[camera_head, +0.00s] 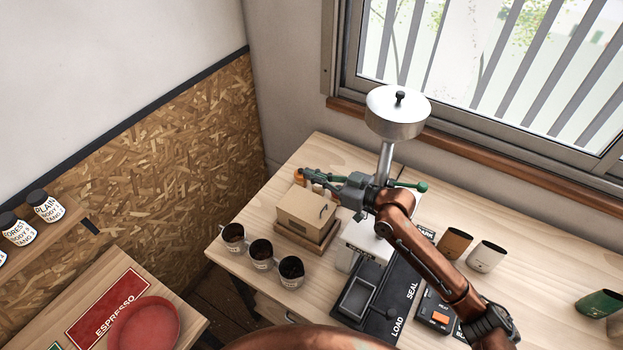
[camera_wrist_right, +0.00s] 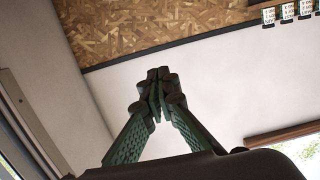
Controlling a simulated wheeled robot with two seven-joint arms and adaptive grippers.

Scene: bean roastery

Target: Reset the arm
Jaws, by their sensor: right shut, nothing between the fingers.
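My right gripper (camera_head: 307,174) is at the end of my brown right arm, which comes in from the lower right. It is above the far part of the wooden table, over the small wooden box. In the right wrist view the green fingers (camera_wrist_right: 158,92) meet at their dark tips, with nothing between them. Behind them that view shows the wall and the chipboard panel. My left gripper does not show in either view.
A silver grinder hopper (camera_head: 397,112) stands close behind the arm. A wooden box (camera_head: 306,212) and several bean cups (camera_head: 261,252) are to the left. A black mat (camera_head: 383,325), a scale (camera_head: 437,312) and tan and white cups (camera_head: 453,243) are near the forearm.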

